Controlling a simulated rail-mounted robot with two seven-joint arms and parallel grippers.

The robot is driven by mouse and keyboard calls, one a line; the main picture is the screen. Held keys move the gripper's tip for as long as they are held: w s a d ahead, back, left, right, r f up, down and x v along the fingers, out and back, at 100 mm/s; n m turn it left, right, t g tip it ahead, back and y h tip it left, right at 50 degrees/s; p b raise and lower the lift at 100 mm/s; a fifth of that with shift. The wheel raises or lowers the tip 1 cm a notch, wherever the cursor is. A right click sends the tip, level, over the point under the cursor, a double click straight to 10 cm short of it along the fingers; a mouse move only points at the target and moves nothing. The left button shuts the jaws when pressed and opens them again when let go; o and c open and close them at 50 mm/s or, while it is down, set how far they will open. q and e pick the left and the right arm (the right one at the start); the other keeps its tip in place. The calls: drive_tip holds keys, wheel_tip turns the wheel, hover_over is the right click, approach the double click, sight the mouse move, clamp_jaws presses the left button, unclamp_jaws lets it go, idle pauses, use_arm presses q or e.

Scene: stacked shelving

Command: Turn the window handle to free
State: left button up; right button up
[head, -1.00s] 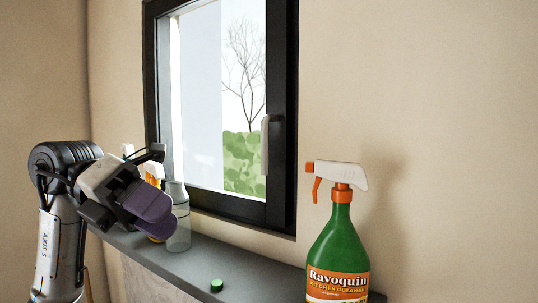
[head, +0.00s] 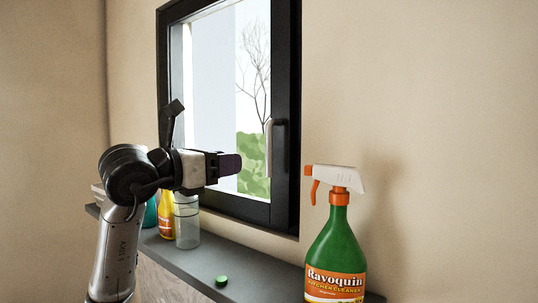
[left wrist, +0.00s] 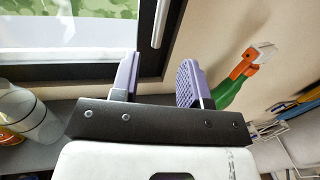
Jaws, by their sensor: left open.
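The window handle (head: 268,150) is a pale upright bar on the right side of the dark window frame (head: 286,100), pointing down. It also shows at the top of the left wrist view (left wrist: 160,22). My left gripper (head: 236,164) points right, its purple fingers close to the handle's left in the head view. In the left wrist view its two purple fingers (left wrist: 160,80) stand apart with nothing between them, and the handle's lower end lies beyond the gap. No contact shows. My right gripper is out of view.
A green spray bottle (head: 338,243) stands on the grey sill (head: 255,270), right of the window. A clear jar (head: 187,225), a yellow bottle (head: 166,214) and a teal bottle (head: 150,215) stand below my left arm. A green cap (head: 221,281) lies near the sill's front edge.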

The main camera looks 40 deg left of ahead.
sight(266, 157)
use_arm(q)
drive_tip(key=w+p, duration=0.1)
drive_tip(key=w, duration=0.2)
drive_tip(key=w+d+p, duration=0.1)
drive_tip(key=w, duration=0.2)
drive_tip(key=w+p, duration=0.1)
drive_tip(key=w, duration=0.2)
drive_tip(key=shift+w+d+r+p, duration=0.1)
drive_tip(key=shift+w+d+p, duration=0.1)
drive_tip(key=shift+w+p, duration=0.2)
drive_tip(key=shift+w+d, duration=0.1)
drive_tip(key=shift+w, duration=0.75)
clamp_jaws()
